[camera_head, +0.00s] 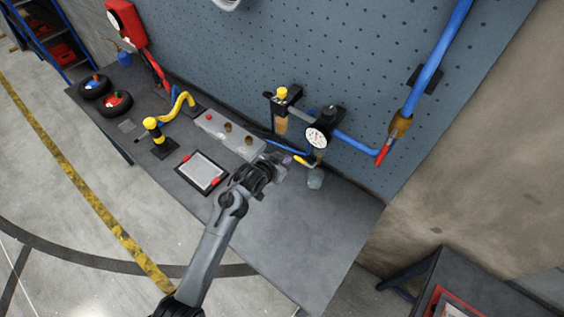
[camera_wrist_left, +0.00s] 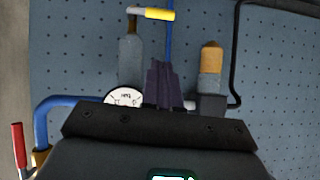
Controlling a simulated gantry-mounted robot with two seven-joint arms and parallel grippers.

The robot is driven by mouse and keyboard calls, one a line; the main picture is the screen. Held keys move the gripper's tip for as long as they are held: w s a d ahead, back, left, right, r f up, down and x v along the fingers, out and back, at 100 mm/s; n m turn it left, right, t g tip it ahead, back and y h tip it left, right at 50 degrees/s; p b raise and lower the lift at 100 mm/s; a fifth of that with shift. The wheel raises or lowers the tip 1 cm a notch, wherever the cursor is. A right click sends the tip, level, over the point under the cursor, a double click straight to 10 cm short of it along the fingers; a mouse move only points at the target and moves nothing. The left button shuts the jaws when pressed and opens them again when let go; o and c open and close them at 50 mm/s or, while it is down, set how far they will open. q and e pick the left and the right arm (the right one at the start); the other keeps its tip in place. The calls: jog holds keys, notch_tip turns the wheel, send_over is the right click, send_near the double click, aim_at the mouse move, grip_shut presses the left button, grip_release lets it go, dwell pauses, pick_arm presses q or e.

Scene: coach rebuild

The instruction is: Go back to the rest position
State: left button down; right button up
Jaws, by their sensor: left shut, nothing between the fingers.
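My left gripper (camera_head: 284,166) reaches in over the grey workbench (camera_head: 300,238), in front of the gauge and valve assembly on the pegboard. Its fingers are shut and empty. In the left wrist view the closed dark fingers (camera_wrist_left: 163,86) point toward the pegboard, between the round white gauge (camera_wrist_left: 124,96) and a block with an orange-brown cylinder (camera_wrist_left: 210,60). I cannot tell whether the fingertips touch anything. My right gripper is in neither view.
The gauge (camera_head: 316,138), a blue pipe (camera_head: 432,58) and a red valve handle (camera_head: 383,152) stand close by. A grey block with knobs (camera_head: 230,137), a framed tablet (camera_head: 202,172) and a yellow-black post (camera_head: 156,134) are on the bench. The bench's right part is clear.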

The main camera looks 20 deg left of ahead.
pick_arm(q)
jog(key=s+a+f+g+y+p, duration=0.1)
jog(key=s+f+g, duration=0.1)
jog(key=s+f, duration=0.6)
jog(key=s+a+f+g+p, duration=0.1)
jog(key=s+f, duration=0.3)
jog(key=s, duration=0.7)
jog(key=s+a+r+n+g, duration=0.1)
jog(key=s+r+g, duration=0.1)
jog(key=s+r, duration=0.4)
jog(key=s+a+r+n+g+y, duration=0.1)
jog(key=s+r, duration=0.5)
jog(key=s, duration=0.6)
jog(key=shift+s+a+r+g+y, duration=0.15)
jog(key=shift+s+a+g+y, duration=0.2)
jog(key=shift+g, duration=0.25)
